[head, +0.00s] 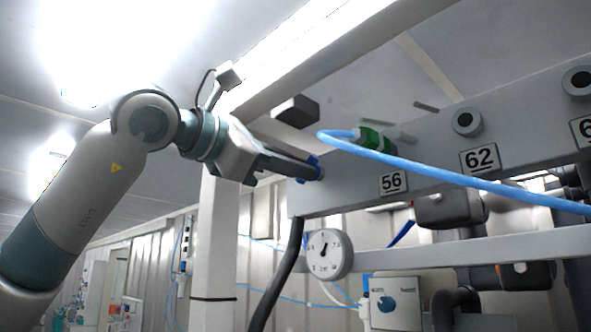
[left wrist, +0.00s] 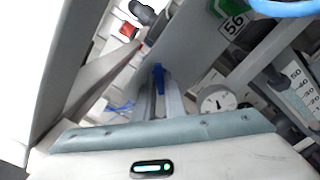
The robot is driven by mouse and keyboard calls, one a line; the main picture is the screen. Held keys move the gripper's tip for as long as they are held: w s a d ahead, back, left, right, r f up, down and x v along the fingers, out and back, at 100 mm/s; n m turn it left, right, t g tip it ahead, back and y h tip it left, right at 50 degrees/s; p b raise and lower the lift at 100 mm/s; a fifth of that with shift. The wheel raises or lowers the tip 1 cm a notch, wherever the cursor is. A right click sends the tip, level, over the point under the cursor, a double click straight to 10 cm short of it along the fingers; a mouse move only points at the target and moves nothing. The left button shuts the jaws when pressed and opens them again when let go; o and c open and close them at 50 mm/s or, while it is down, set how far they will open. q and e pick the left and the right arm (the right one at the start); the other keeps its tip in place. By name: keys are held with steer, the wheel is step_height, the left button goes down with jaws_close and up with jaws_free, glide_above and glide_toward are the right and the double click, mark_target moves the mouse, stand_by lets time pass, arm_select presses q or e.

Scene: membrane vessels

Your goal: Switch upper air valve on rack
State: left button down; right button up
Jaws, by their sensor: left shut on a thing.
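The rack's grey upper beam (head: 430,140) runs from the middle to the upper right, with labels 56 and 62. A small blue valve handle (head: 314,163) sits at the beam's left end. My left gripper (head: 318,173) reaches it from the left, and its fingers are shut on the blue handle. In the left wrist view the blue handle (left wrist: 158,73) shows at the tips of the fingers, which partly hide it. The valve's body is hidden. My right gripper is not in view.
A blue hose (head: 450,176) runs from a green fitting (head: 370,139) above label 56 to the right. A black block (head: 296,111) is just above my gripper. A round gauge (head: 328,254) hangs below the beam. A white post (head: 213,250) stands below my wrist.

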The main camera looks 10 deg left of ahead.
arm_select(q)
steer(key=m, duration=0.8)
steer(key=shift+m+p, duration=0.4)
steer(key=c, duration=1.8)
jaws_free()
steer(key=shift+s, duration=0.1)
steer(key=shift+a, duration=0.1)
